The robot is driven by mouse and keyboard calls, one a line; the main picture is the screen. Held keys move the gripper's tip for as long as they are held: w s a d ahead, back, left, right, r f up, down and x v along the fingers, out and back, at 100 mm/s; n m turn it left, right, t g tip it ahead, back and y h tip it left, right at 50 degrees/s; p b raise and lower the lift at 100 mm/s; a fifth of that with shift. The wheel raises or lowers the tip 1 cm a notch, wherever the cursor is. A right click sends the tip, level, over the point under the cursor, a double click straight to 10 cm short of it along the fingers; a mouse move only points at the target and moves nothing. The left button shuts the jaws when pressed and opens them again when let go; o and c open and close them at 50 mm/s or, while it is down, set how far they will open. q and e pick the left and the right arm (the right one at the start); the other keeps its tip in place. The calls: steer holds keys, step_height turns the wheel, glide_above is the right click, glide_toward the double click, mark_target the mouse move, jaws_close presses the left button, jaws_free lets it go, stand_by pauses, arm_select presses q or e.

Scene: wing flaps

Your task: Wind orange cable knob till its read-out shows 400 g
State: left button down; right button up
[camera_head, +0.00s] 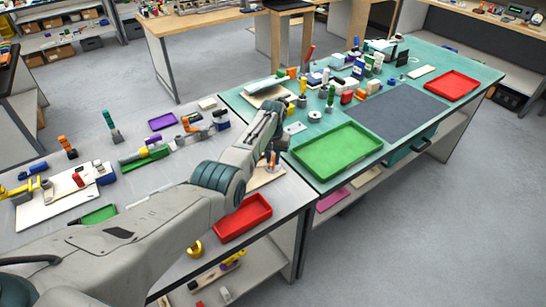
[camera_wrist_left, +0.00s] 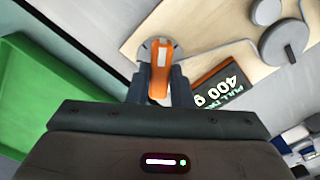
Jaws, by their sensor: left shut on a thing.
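The orange cable knob (camera_wrist_left: 161,72) shows in the left wrist view, with a round grey base behind it. My left gripper (camera_wrist_left: 158,90) is shut on it, one dark finger on each side. In the head view my left gripper (camera_head: 270,158) is at this board (camera_head: 264,178), near the grey table's right edge, and the knob is mostly hidden. My right gripper is not in view.
Grey discs (camera_wrist_left: 284,40) stand on the board near the read-out. A green tray (camera_head: 338,151) lies on the teal table to the right, and a red tray (camera_head: 243,217) lies in front. Several small parts crowd the teal table behind.

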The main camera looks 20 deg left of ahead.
mark_target(273, 160)
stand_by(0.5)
arm_select(q)
steer(key=c, duration=1.3)
jaws_free()
steer(key=shift+r, duration=0.1)
step_height(273, 160, up, 11)
steer(key=b, duration=0.2)
